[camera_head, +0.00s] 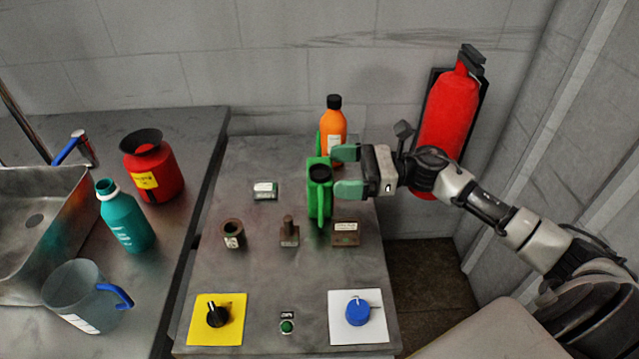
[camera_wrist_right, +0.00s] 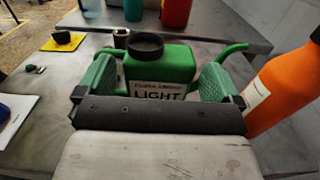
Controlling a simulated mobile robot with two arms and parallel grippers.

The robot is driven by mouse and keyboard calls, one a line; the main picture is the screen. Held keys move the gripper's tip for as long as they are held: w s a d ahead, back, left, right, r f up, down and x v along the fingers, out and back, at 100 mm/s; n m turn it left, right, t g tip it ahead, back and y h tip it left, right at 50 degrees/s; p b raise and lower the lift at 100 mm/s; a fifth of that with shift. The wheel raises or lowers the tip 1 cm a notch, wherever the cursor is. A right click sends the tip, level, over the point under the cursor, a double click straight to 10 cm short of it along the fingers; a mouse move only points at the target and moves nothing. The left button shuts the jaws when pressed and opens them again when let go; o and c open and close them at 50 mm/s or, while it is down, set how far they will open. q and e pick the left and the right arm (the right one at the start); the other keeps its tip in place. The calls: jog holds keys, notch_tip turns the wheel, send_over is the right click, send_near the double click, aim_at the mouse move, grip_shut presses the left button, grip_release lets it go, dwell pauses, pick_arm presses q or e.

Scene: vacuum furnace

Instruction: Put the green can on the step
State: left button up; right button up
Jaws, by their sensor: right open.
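The green can (camera_head: 319,190) stands upright on the grey metal table, with a black cap and a green handle. In the right wrist view the can (camera_wrist_right: 160,65) shows a label reading "LIGHT" and a spout toward the right. My right gripper (camera_head: 347,171) is open at the can's right side, its green fingertips pointing left. In the wrist view the fingers (camera_wrist_right: 160,85) are on both sides of the can; whether they touch it I cannot tell. I cannot make out which surface is the step. My left gripper is not in view.
An orange bottle (camera_head: 333,126) stands close behind the can and gripper. Small brown metal parts (camera_head: 289,232) stand in front. Knobs on yellow (camera_head: 211,316) and white (camera_head: 358,312) plates occupy the table's front. A red extinguisher (camera_head: 448,115) hangs at right. Bottles and a jug stand left.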

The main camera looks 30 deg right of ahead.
aim_at(320, 169)
jog(key=p+x, duration=0.1)
jog(key=x, duration=0.3)
jog(key=shift+w+a+f, duration=0.2)
jog(key=shift+a, duration=0.05)
jog(key=shift+c, duration=0.2)
jog(key=c, duration=0.7)
jog(key=shift+o, duration=0.2)
jog(key=shift+r, duration=0.1)
